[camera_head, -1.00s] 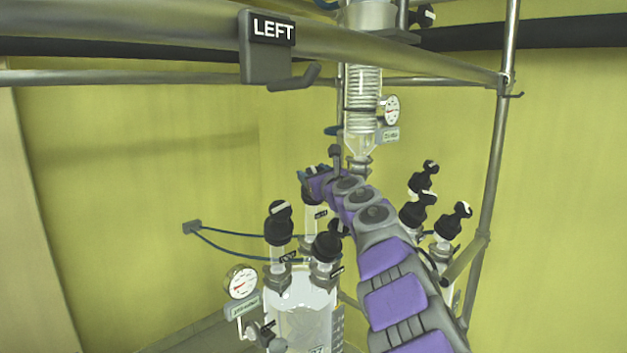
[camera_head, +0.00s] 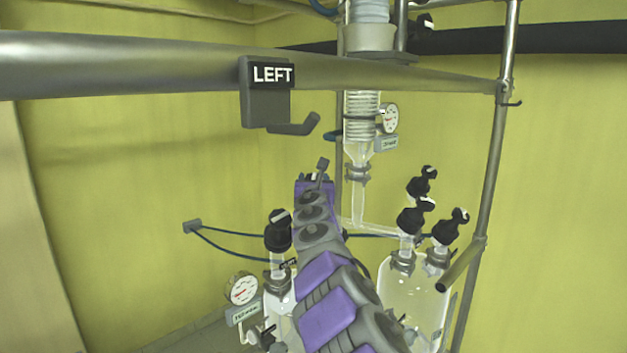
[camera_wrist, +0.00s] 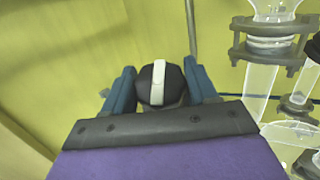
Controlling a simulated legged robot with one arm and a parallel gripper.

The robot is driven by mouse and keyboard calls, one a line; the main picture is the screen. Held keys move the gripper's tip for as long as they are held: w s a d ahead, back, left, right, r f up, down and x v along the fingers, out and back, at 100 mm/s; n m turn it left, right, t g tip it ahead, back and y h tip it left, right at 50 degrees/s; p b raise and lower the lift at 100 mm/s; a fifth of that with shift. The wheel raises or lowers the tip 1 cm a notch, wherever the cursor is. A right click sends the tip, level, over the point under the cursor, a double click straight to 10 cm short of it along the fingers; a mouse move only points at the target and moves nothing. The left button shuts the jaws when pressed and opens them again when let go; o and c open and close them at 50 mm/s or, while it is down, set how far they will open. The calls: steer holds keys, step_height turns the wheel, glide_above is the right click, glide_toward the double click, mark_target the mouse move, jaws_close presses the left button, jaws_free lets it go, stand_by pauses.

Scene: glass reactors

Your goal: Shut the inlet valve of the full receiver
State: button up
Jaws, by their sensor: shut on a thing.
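In the wrist view my gripper (camera_wrist: 160,86) has its two blue fingers on either side of a round black valve knob (camera_wrist: 174,94) with a white stripe. It is shut on this knob. The stripe runs up and down in that view. In the head view my gripper (camera_head: 315,184) is at the far end of my arm, and the knob it holds is hidden. The left glass receiver (camera_head: 279,309) is partly covered by my arm. Another black valve (camera_head: 279,231) stands upright on it. The right receiver (camera_head: 416,295) bears several black valves (camera_head: 412,219). I cannot tell the liquid levels.
A metal rail with a LEFT sign (camera_head: 268,90) and hook crosses above. A glass condenser (camera_head: 361,125) with a gauge (camera_head: 389,118) hangs behind my gripper. Another gauge (camera_head: 242,289) sits beside the left receiver. A steel post (camera_head: 497,150) stands right. The wall side at left is open.

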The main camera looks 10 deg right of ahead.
steer(key=o, duration=1)
steer(key=shift+a, duration=0.1)
steer(key=shift+c, duration=0.2)
steer(key=shift+s, duration=0.15)
steer(key=shift+s+a+f+b, duration=0.1)
steer(key=shift+s+f+b, duration=0.1)
steer(key=shift+s+b, duration=0.55)
steer(key=s+a+f+b, duration=0.1)
steer(key=s+a+b, duration=0.1)
steer(key=s+b, duration=0.6)
steer(key=shift+s+a+b, duration=0.2)
steer(key=shift+s+b, duration=0.15)
steer(key=shift+s, duration=3.3)
